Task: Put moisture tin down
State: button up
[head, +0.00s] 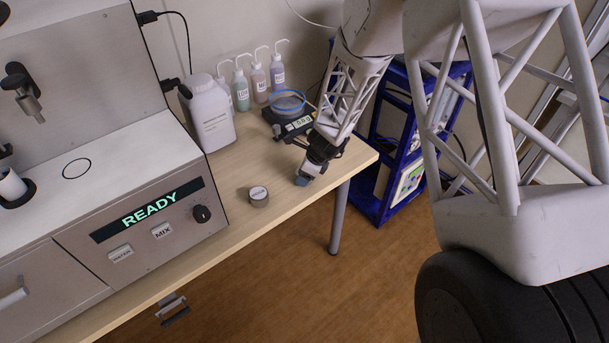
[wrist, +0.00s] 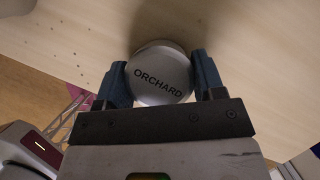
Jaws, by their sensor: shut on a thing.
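My gripper (wrist: 162,85) is shut on a round grey tin (wrist: 160,62) with "ORCHARD" on its lid. The blue fingers press on both sides of this tin. In the head view my gripper (head: 305,179) is low over the right end of the wooden table, and the held tin is hidden there. I cannot tell whether the tin touches the table top. A second, similar tin (head: 259,198) with a pale lid label stands on the table to the left of my gripper, apart from it. Its label is too small to read.
The analyser (head: 160,231) with a "READY" display stands at the left. Behind are a white jug (head: 211,117), several wash bottles (head: 258,84) and a scale (head: 292,125) with a blue-rimmed dish. The table (head: 345,163) ends just right of my gripper. Bare wood surrounds the second tin.

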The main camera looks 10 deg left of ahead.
jog(key=shift+c, duration=0.9)
jog(key=shift+r, duration=0.15)
jog(key=shift+r, duration=1.5)
jog(key=shift+s+d+r, duration=0.1)
jog(key=shift+s+r, duration=0.1)
jog(key=shift+s, duration=0.1)
jog(key=s+d, duration=0.2)
jog(key=s, duration=0.5)
jog(key=s+d+r, duration=0.1)
jog(key=s+d, duration=0.2)
jog(key=s, duration=0.4)
jog(key=shift+s+d+r, duration=0.15)
jog(key=shift+d, duration=0.15)
jog(key=w+a+r, duration=0.2)
jog(key=w+a, duration=0.1)
jog(key=w, duration=0.7)
jog(key=w+a+r, duration=0.2)
jog(key=w+a, duration=0.2)
jog(key=w, duration=0.7)
jog(key=w+a+r, duration=0.2)
jog(key=w+a, duration=0.1)
jog(key=w, duration=0.8)
jog(key=shift+w+a+n, duration=0.15)
jog(key=shift+a+n, duration=0.2)
jog(key=shift+n, duration=0.05)
jog(key=shift+r, duration=0.1)
